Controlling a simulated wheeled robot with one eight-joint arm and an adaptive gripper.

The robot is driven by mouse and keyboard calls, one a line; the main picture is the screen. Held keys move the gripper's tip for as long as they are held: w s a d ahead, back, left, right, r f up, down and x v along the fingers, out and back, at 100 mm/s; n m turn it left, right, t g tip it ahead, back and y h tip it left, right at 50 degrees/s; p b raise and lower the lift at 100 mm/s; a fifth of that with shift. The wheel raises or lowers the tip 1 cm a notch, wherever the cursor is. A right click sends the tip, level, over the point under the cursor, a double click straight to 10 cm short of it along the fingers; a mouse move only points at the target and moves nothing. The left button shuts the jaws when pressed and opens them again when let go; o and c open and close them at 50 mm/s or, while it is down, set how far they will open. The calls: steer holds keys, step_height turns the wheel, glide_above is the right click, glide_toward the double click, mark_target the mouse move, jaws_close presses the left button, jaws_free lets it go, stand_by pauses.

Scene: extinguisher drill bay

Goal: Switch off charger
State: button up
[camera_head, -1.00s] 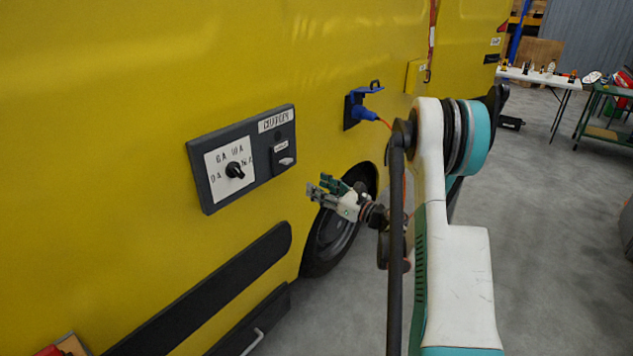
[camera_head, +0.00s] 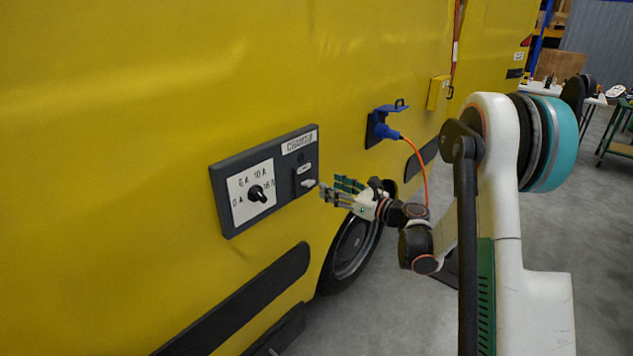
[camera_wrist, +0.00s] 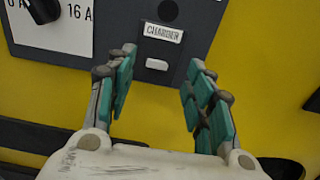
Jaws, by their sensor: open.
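The dark charger panel (camera_head: 232,222) is fixed to the yellow vehicle side. It carries a black rotary knob (camera_head: 257,194) on a white dial marked 0 A, 6 A, 10 A and 16 A. To the right, under a small label, is a light switch lever (camera_head: 308,183). In the wrist view the label reads CHARGER, and the pale lever (camera_wrist: 157,64) sits below it. My gripper (camera_head: 330,190) is open and empty, just right of the lever in the head view. In the wrist view my gripper (camera_wrist: 160,70) has its fingers on either side of the lever, apart from it.
A blue plug (camera_head: 385,131) with an orange cable (camera_head: 422,170) sits in a socket right of the panel, close to my arm. A black rail (camera_head: 240,300) runs below the panel. A yellow box (camera_head: 437,93) and a table of items stand farther back.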

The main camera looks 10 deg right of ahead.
mark_target(307, 176)
steer(key=b+x, duration=0.2)
steer(key=x, duration=0.6)
steer(key=shift+w+a, duration=0.1)
steer(key=c, duration=1.1)
